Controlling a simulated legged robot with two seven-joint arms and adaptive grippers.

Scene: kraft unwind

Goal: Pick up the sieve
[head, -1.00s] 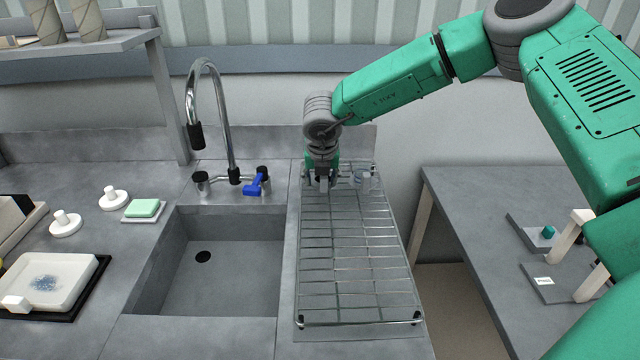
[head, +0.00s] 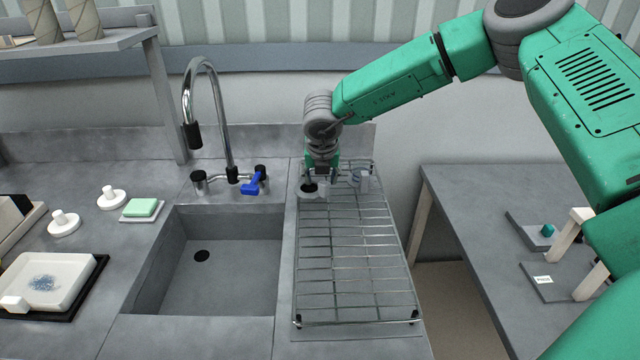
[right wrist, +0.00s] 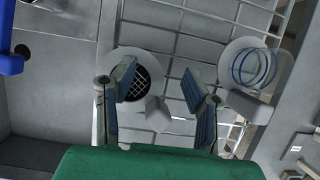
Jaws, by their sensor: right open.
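The sieve, a white ring with a dark mesh, sits at the far end of the wire drying rack (head: 352,262). It shows in the head view (head: 308,189) and in the right wrist view (right wrist: 143,82). Its pale block-like handle (right wrist: 158,114) lies between the spread fingers of my right gripper (right wrist: 160,80), with the left finger overlapping the mesh in the picture. In the head view my right gripper (head: 321,172) hangs over the rack's far end, open and holding nothing. Contact with the handle cannot be told. My left gripper is out of view.
A similar white piece with blue rings (right wrist: 250,68) is close to the right finger. A blue item (head: 252,186) lies by the faucet (head: 228,130) to the left. The sink (head: 215,262) is left of the rack. The rack's nearer part is empty.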

